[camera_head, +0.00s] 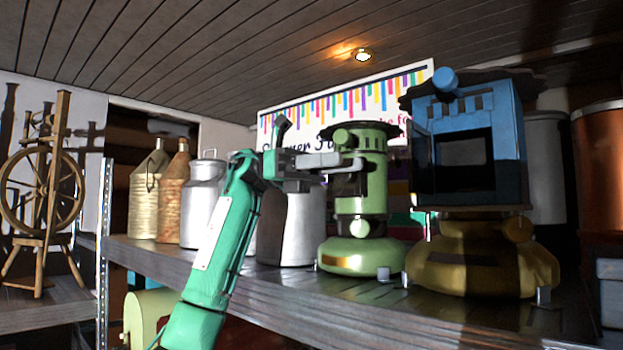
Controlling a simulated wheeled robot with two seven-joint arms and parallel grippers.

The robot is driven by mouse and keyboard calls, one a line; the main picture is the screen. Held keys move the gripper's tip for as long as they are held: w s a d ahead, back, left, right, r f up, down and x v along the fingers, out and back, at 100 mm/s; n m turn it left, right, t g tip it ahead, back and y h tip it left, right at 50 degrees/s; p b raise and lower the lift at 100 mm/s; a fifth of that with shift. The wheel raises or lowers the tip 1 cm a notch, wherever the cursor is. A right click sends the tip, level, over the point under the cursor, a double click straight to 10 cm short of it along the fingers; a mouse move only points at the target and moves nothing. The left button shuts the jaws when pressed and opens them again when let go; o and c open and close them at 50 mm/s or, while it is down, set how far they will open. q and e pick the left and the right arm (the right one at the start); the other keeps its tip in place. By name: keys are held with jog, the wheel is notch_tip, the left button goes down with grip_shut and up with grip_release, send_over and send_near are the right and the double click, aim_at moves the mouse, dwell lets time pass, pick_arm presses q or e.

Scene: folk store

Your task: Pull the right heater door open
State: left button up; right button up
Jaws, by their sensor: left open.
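The right heater (510,150) has a blue box-shaped body on a brass base (480,270) and stands on the shelf at the right. Its front shows a dark square opening. A narrow blue panel, seemingly its door (423,165), stands out at the left edge of the opening, seen nearly edge-on. My left gripper (350,165) is open, at the end of the teal arm, in front of the upper body of a green heater (362,204). It is left of the blue heater and apart from its door. Whether it touches the green heater cannot be told. My right gripper is not in view.
The wooden shelf (340,307) runs across the front. Grey metal cans (202,205) and wicker-covered bottles (150,200) stand at the left. A copper vessel (600,165) is at the far right. A spinning wheel (40,190) stands at the far left.

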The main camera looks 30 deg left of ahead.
pick_arm(q)
jog(key=a, duration=0.3)
jog(key=a+b, duration=0.1)
jog(key=a, duration=0.1)
jog(key=shift+w+a, duration=0.35)
jog(key=shift+w, duration=0.05)
